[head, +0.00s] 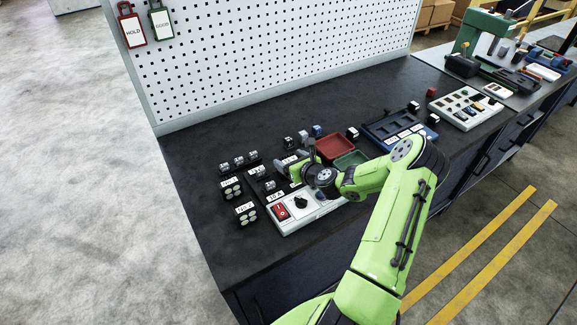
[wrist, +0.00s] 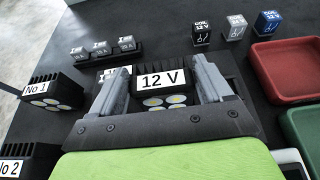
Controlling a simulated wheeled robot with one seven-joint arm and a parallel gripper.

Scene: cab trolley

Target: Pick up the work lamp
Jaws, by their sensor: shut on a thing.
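A black finned work lamp (wrist: 150,69) with a white "12 V" label and round lenses below it sits between the two grey fingers of my gripper (wrist: 163,72) in the wrist view. The fingers are closed on its two sides. In the head view my gripper (head: 297,170) is low over the bench, and the arm partly hides what it holds. Two similar lamps stand to the left, marked No 1 (wrist: 50,90) and No 2 (wrist: 27,158). I cannot tell whether the held lamp touches the surface below.
Small relay cubes, black (wrist: 201,30), white (wrist: 235,28) and blue (wrist: 268,25), stand beyond. A red tray (wrist: 283,72) and a green tray (wrist: 306,130) lie to the right. A switch box (head: 300,207) lies close in front. A perforated panel (head: 270,50) rises behind the bench.

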